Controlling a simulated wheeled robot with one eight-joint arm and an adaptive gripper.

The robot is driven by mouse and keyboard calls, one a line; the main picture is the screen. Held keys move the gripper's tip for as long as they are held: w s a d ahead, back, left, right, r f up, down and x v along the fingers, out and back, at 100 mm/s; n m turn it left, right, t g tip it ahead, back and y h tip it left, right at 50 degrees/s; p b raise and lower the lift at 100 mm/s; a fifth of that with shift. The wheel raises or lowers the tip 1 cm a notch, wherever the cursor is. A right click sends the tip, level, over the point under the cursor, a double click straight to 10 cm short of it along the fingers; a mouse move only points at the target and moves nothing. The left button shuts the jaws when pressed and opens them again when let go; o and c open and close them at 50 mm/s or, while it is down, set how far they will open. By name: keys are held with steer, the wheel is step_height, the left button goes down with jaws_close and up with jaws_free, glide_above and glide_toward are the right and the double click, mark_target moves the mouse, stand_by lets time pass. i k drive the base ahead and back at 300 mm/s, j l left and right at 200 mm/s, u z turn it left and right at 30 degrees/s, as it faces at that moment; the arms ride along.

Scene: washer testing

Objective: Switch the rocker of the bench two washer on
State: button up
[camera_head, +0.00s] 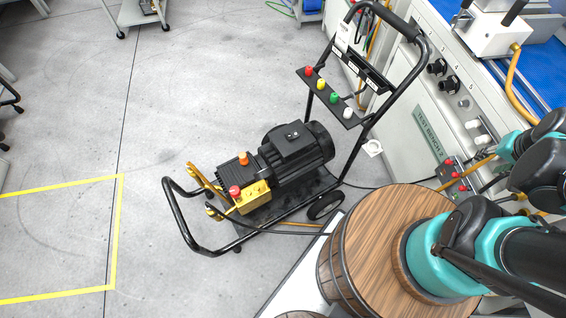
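A pressure washer on a black wheeled cart stands left of the bench. Its black motor (296,148) has a small box on top with a small pale-marked detail (291,135), too small to tell whether it is a rocker. A yellow pump (252,197) sits at the motor's lower left. A dark panel (362,68) spans the cart's handle (424,62); its markings are too small to read. The bench front bears a green label (428,130), seemingly reading "TEST BENCH" with an unclear number. My teal and black arm enters at the right; my gripper is not in view.
A nozzle strip (328,97) with red, yellow, green and white tips sticks out from the handle. Hoses and cables run between washer and bench (395,125). A white device (497,32) stands on the bench. Grey floor (90,120) left of the cart is open, with yellow tape.

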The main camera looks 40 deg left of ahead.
mark_target(295, 136)
steer(key=k, duration=0.6)
steer(key=l+u, duration=0.1)
steer(key=u, duration=1.35)
steer(key=l+u, duration=0.2)
steer(key=l, duration=0.3)
steer(key=j+z, duration=0.1)
steer(key=z, duration=0.95)
